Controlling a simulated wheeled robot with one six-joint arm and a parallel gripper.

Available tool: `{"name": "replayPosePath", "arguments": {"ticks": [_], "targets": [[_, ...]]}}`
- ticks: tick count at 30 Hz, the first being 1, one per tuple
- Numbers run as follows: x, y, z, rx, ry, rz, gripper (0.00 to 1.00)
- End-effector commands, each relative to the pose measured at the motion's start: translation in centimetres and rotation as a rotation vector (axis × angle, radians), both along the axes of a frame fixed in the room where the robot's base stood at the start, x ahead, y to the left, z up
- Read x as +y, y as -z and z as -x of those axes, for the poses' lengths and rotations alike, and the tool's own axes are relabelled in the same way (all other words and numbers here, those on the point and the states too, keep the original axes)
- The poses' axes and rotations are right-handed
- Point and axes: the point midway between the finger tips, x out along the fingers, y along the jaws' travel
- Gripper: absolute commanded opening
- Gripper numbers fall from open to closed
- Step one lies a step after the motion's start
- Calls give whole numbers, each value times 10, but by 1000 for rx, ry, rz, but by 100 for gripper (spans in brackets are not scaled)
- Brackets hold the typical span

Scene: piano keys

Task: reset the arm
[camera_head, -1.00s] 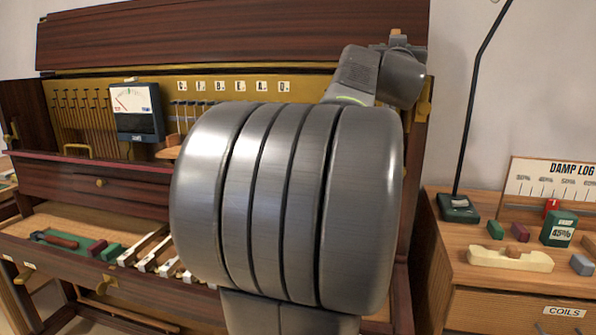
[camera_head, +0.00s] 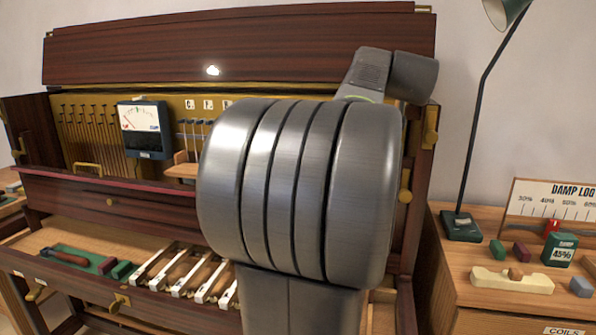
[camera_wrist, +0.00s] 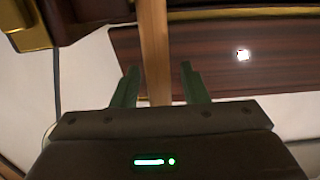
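My gripper (camera_wrist: 160,85) shows in the wrist view with its two green fingers apart and nothing held between them. A wooden strip runs up behind the gap, beyond the fingers. In the head view my large grey arm link fills the middle and hides the gripper. The dark wooden piano case (camera_head: 240,45) stands behind the arm, and its dark panel also shows in the wrist view (camera_wrist: 205,70).
White keys (camera_head: 185,272) lie in the lower tray, beside a green mat with tools. At right, a cabinet carries a lamp base (camera_head: 461,227), a damp log board (camera_head: 560,205) and small blocks.

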Motion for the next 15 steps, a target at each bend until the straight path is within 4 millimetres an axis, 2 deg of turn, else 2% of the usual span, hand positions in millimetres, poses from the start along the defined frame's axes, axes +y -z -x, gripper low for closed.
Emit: {"name": "replayPosePath", "arguments": {"ticks": [1,15], "targets": [[0,-5,-1,16,0,-4,40],[-3,-2,-14,174,0,-46,40]]}}
